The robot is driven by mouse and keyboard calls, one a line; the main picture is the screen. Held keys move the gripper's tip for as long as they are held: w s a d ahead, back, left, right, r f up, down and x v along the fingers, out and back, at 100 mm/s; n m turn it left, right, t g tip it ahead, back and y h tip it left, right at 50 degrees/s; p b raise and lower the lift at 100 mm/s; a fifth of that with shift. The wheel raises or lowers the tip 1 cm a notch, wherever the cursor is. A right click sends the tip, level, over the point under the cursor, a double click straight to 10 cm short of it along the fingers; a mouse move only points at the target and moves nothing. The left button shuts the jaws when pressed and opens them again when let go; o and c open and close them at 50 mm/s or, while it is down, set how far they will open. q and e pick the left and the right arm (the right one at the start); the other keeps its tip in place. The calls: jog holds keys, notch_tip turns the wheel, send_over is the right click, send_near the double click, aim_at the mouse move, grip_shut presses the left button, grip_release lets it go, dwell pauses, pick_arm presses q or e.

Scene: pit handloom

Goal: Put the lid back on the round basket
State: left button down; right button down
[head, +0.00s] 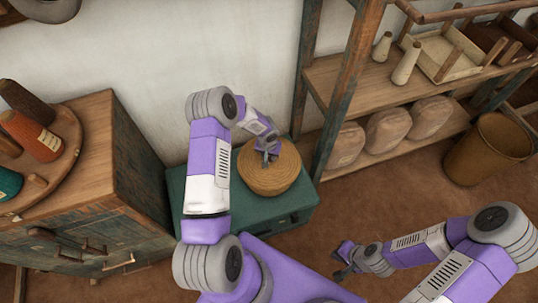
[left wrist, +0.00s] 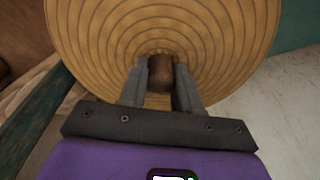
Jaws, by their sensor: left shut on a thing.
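The round basket (head: 270,185) is tan and coiled and stands on a green chest. Its lid (head: 285,160) shows over the basket's top, with rings around a small brown knob. The lid (left wrist: 220,35) fills much of the left wrist view, with the knob (left wrist: 160,75) between the fingers. My left gripper (head: 266,160) is shut on the lid's knob from above. I cannot tell whether the lid rests fully on the rim or hangs slightly above it. My right gripper (head: 340,264) is empty, its fingers apart, over the floor to the right of the chest.
The green chest (head: 300,195) stands against the wall. A wooden cabinet (head: 130,170) with yarn cones is at left. A wooden shelf rack (head: 345,75) with cones, a tray and round bundles is at right. A tall basket (head: 485,150) stands on the open floor.

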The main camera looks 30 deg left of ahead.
pick_arm(q)
jog(key=shift+b, duration=0.3)
dwell(0.4)
dwell(0.3)
jog(key=shift+c, duration=1.2)
grip_release()
jog(key=shift+r+p, duration=2.05)
jog(key=shift+r, duration=1.45)
grip_shut()
